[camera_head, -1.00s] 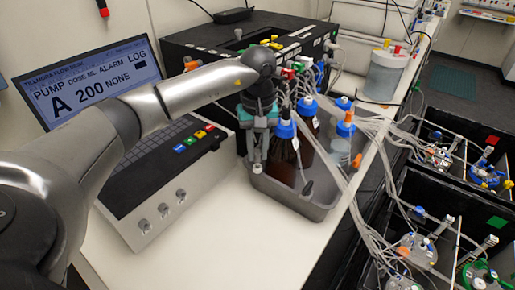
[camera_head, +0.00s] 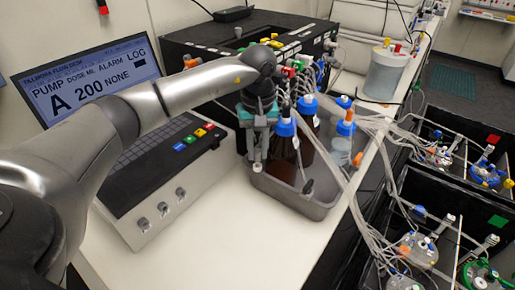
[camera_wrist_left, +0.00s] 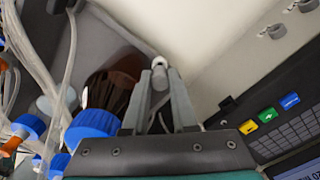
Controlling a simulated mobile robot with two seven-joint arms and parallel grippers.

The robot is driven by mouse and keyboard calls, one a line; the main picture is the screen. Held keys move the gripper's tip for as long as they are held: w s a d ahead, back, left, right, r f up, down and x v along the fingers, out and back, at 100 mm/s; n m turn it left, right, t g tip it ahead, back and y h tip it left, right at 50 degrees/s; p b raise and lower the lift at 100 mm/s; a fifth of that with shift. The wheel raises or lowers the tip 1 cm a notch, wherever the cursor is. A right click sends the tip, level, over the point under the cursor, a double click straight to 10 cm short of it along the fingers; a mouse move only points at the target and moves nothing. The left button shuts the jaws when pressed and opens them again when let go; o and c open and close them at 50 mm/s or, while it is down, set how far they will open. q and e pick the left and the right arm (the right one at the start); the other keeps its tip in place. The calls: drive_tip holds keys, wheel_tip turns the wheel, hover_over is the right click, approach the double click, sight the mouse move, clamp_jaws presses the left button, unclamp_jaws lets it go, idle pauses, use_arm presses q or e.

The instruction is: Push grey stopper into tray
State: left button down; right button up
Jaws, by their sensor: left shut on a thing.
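My left gripper (camera_head: 257,164) points down at the near left corner of the grey metal tray (camera_head: 292,203). It is shut on the grey stopper, a small pale grey cylinder that shows between the fingertips in the left wrist view (camera_wrist_left: 160,76). In the head view the stopper is small and mostly hidden by the fingers. It appears at or just above the tray's left rim; I cannot tell whether it touches it. The tray also shows in the left wrist view (camera_wrist_left: 92,42). My right gripper is not in view.
Brown bottles with blue caps (camera_head: 286,128) stand in the tray, close beside my left gripper. Many clear tubes (camera_head: 352,190) run over the tray's right side. The pump console (camera_head: 160,195) is to the left. The white bench (camera_head: 235,240) in front is clear.

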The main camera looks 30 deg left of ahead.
sight(258, 151)
use_arm(q)
drive_tip(key=shift+f+b, duration=0.7)
drive_tip(key=shift+f, duration=0.25)
idle(0.8)
drive_tip(key=c, duration=0.6)
unclamp_jaws()
drive_tip(key=shift+c, duration=0.2)
drive_tip(key=shift+r, duration=0.1)
wheel_tip(258, 151, up, 15)
drive_tip(key=shift+p, duration=0.3)
